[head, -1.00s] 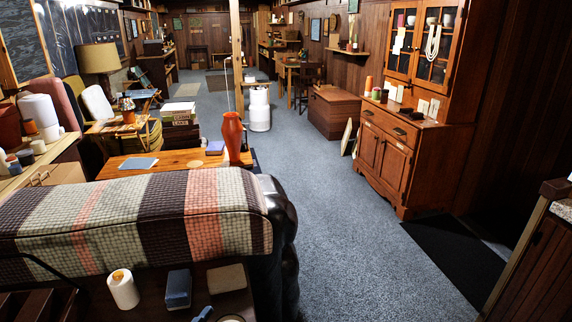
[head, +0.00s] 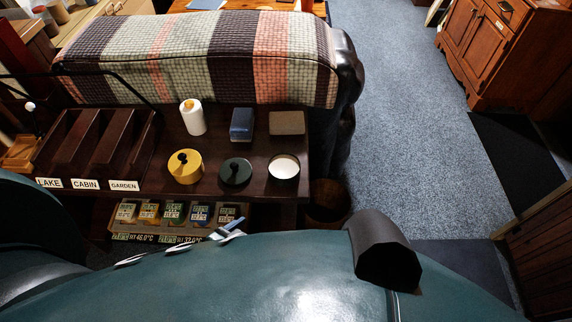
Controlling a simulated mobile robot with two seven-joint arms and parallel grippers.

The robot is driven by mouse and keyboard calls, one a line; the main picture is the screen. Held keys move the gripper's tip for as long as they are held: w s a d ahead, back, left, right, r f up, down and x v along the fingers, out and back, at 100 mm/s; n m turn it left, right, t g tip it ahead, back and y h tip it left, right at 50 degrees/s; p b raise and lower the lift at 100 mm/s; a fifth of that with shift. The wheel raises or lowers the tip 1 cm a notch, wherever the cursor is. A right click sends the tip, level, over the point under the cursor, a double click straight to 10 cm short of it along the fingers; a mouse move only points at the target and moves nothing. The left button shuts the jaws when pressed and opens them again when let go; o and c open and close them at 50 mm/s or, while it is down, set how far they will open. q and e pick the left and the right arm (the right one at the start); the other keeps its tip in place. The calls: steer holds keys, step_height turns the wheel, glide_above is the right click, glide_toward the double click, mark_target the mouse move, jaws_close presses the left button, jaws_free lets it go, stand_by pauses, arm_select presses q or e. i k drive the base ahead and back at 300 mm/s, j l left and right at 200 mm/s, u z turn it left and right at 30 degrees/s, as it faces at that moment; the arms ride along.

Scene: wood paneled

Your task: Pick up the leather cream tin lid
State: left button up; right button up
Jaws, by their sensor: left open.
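A dark green round lid with a black knob (head: 235,172) lies on the dark wooden table in the head view, and I take it as the leather cream tin lid. My right gripper is not in view.
Behind the tins stand a white roll (head: 193,117), a blue box (head: 242,124) and a brown block (head: 286,123). A dark sorter (head: 99,150) labelled LAKE, CABIN and GARDEN is at left. A shelf of small packets (head: 172,212) lies below. A plaid-covered couch back (head: 205,50) borders the table.

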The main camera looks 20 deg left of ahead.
mark_target(234, 172)
steer(key=u, duration=1.25)
steer(key=l+u, duration=0.2)
steer(key=u, duration=0.25)
steer(key=l+u, duration=0.15)
steer(key=u, duration=0.3)
steer(key=k+l+u, duration=0.1)
steer(key=u, duration=0.35)
steer(key=k+l+u, duration=0.6)
steer(key=l+u, duration=0.1)
steer(key=l, duration=0.6)
steer(key=i, duration=0.15)
